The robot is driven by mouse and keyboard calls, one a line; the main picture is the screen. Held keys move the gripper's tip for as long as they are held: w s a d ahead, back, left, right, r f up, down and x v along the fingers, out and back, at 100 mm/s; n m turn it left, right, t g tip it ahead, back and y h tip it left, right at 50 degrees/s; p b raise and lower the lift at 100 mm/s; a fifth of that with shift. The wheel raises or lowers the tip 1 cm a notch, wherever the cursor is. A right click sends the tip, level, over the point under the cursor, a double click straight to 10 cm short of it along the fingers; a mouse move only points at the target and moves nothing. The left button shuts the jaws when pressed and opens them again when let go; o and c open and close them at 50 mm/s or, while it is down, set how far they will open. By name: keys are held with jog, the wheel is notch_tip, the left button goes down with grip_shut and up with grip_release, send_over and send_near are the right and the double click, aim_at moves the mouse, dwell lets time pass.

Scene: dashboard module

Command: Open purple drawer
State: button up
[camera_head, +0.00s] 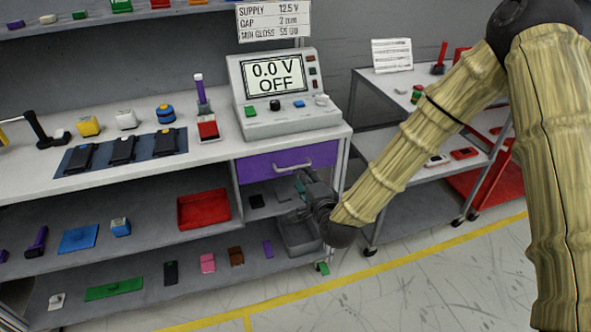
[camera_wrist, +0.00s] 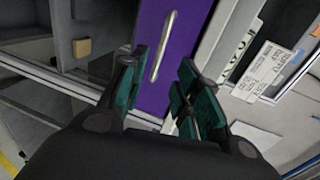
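The purple drawer (camera_head: 262,165) is under the right end of the workbench, with a pale bar handle (camera_head: 285,168) across its front. It looks shut. In the wrist view the purple drawer (camera_wrist: 178,58) is ahead, and its handle (camera_wrist: 163,46) runs lengthwise between and beyond the fingers. My gripper (camera_head: 303,180) is at the drawer's front, near the handle's right part. In the wrist view my gripper (camera_wrist: 163,82) is open, with green-padded fingers apart on either side of the handle's line. I cannot tell whether a finger touches the handle.
A power supply (camera_head: 287,95) reading 0.0 V OFF stands on the bench above the drawer. Below are shelves with a red tray (camera_head: 204,209) and a grey bin (camera_head: 298,236). A cart (camera_head: 408,165) stands to the right. Floor in front is clear.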

aim_at(296, 168)
jog(key=x, duration=0.9)
jog(key=shift+p, duration=0.4)
grip_shut()
